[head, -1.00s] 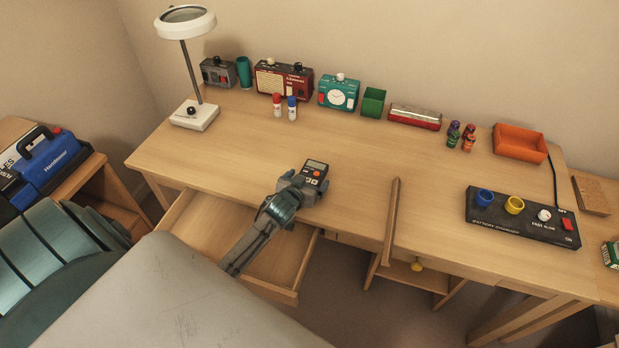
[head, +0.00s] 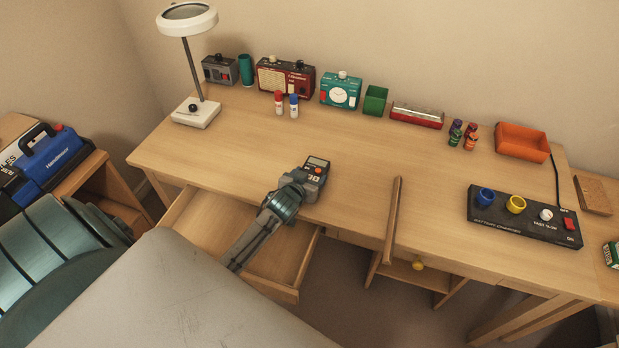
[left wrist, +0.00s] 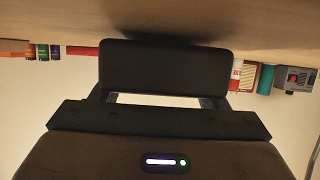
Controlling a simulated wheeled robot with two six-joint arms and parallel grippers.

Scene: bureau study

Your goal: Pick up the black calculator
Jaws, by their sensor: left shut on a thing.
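The black calculator (head: 317,164), with a small display and grey and orange keys, is at the front middle of the desk in the head view. My left gripper (head: 310,180) is shut on its near end; the fingers partly hide it. In the left wrist view the calculator (left wrist: 165,66) shows as a dark block between the fingertips (left wrist: 155,100), close to the wooden surface. I cannot tell whether it is clear of the desk. My right gripper is in neither view.
An open, empty-looking drawer (head: 290,290) lies under my left arm. A wooden strip (head: 393,220) and a black battery charger (head: 505,232) are to the right. A magnifier lamp (head: 196,112), a red radio (head: 285,77) and a teal clock (head: 341,92) stand behind.

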